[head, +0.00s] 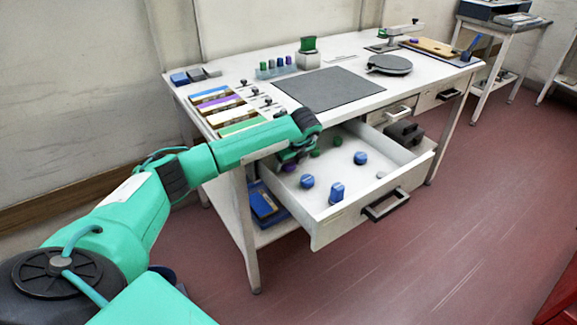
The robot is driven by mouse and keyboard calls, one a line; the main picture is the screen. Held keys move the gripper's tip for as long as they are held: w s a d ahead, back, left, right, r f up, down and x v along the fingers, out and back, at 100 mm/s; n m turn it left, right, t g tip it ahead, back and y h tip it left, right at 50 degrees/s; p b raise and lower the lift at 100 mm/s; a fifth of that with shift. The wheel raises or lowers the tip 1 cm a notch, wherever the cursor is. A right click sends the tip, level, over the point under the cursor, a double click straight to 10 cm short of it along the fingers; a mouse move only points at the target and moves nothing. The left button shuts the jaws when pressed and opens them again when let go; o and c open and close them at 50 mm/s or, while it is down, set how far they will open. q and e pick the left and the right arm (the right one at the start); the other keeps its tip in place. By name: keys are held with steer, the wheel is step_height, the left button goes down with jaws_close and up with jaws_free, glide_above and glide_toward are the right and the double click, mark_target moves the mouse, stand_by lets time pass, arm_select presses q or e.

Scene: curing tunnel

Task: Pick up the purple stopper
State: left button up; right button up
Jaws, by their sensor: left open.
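Blue stoppers (361,158) (308,181) (337,193), green stoppers (315,153) (337,141) and a grey piece (381,175) also lie in the drawer. My right gripper is not in view.
The white bench (240,83) carries a dark mat (328,90), a round grey plate (389,64), a small stopper rack (276,70) and coloured bins (222,104). A dark object (403,133) sits by the drawer's right back. Red floor in front is clear.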

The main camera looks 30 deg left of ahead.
arm_select(q)
steer(key=c, duration=1.1)
steer(key=shift+r, duration=0.1)
